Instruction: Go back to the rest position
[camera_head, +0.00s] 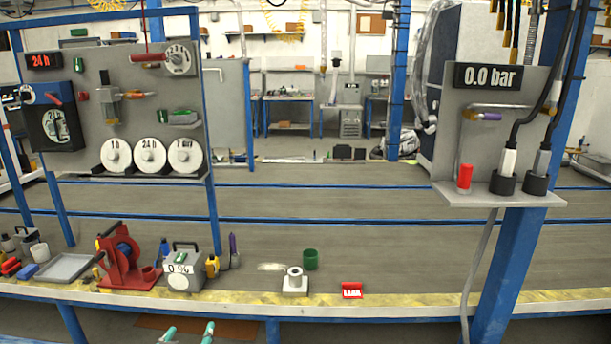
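Two teal fingertips of my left gripper (188,332) show at the bottom edge of the head view, left of centre. They stand apart with nothing visible between them, in front of and below the workbench's front edge. The rest of that gripper and its arm are out of the frame. My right gripper is not in view.
The workbench (400,240) holds a red stand (122,262), a grey box marked 0 % (184,270), a white holder (295,283), a green cup (310,259) and a red block (352,290). A blue post (505,265) with a 0.0 bar panel stands at right.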

